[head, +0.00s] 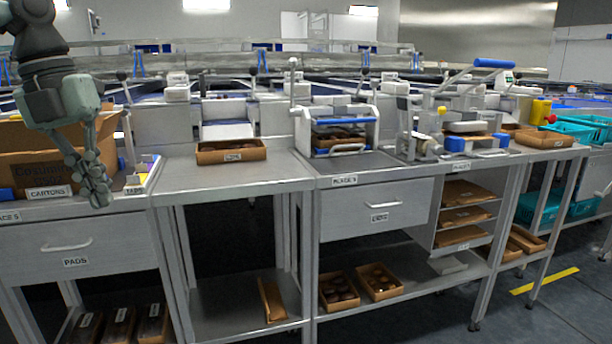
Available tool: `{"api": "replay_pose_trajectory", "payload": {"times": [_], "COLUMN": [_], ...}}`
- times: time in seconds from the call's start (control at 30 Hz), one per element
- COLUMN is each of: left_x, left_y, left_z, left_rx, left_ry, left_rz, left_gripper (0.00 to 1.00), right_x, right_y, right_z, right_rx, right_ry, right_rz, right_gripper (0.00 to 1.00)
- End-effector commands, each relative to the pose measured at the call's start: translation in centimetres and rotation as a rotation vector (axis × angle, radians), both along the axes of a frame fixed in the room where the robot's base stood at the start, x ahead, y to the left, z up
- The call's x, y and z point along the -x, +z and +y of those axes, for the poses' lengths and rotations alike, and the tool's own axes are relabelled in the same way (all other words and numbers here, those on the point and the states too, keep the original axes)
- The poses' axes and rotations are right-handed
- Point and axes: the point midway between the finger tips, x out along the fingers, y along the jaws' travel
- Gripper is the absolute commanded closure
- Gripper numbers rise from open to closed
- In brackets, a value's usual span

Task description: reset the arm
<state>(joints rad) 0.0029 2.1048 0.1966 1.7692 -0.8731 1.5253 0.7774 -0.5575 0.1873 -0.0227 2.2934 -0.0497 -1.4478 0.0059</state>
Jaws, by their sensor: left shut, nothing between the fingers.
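My left gripper (98,186) hangs at the left of the head view, pointing down, in front of the left workbench (130,205). Its fingers are together and nothing shows between them. It is in front of the cardboard carton box (40,150) and the "CARTONS" label, near the bench's front edge. The arm comes down from the top left corner. My right gripper does not show in this view.
A tray (231,151) sits on the middle bench, with bare top (230,177) before it. A blue-topped press (343,130) and a lever device (428,130) stand further right. Drawers (378,208) and shelved trays (339,291) are below. Teal crates (580,128) stand far right.

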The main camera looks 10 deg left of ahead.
Motion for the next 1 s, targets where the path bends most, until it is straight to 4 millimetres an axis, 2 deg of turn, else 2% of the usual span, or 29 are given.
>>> {"api": "replay_pose_trajectory", "payload": {"times": [0.03,0.1,0.27,0.4,0.5,0.57,0.63,0.67,0.77,0.8,0.87,0.9,1.0], "left_x": [-0.9,-2.5,-6.1,-10.1,-13.2,-14.7,-15.9,-16.2,-15.9,-15.2,-13.7,-12.5,-8.6], "left_y": [-1.4,-2.8,-5.6,-7.5,-9.0,-10.4,-12.9,-14.2,-20.3,-23.2,-27.4,-30.2,-36.8], "left_z": [-0.9,-2.3,-5.5,-7.8,-7.8,-6.8,-5.0,-4.1,-1.1,-0.1,0.8,1.1,0.6], "left_rx": [0.079,0.187,0.462,0.757,0.972,1.071,1.154,1.179,1.198,1.182,1.138,1.101,0.98], "left_ry": [-0.009,-0.017,0.011,0.135,0.327,0.481,0.69,0.788,1.142,1.286,1.477,1.595,1.858], "left_rz": [-0.029,-0.086,-0.238,-0.422,-0.578,-0.664,-0.747,-0.774,-0.829,-0.832,-0.816,-0.795,-0.709], "left_gripper": [1.0,1.0,1.0,1.0,1.0,1.0,1.0,1.0,1.0,1.0,1.0,1.0,1.0], "right_x": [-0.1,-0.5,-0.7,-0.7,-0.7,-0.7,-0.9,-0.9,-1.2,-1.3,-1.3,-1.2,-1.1], "right_y": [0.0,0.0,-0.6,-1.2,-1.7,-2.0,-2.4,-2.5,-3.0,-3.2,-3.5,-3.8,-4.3], "right_z": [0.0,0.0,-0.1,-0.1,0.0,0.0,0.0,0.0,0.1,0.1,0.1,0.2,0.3], "right_rx": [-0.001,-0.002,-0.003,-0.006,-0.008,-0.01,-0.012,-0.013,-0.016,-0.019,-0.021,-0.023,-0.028], "right_ry": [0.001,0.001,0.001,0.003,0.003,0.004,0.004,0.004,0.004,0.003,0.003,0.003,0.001], "right_rz": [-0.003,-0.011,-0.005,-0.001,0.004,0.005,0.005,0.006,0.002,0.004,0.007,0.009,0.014], "right_gripper": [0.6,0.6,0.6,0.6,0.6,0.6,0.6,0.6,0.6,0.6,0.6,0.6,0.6]}}
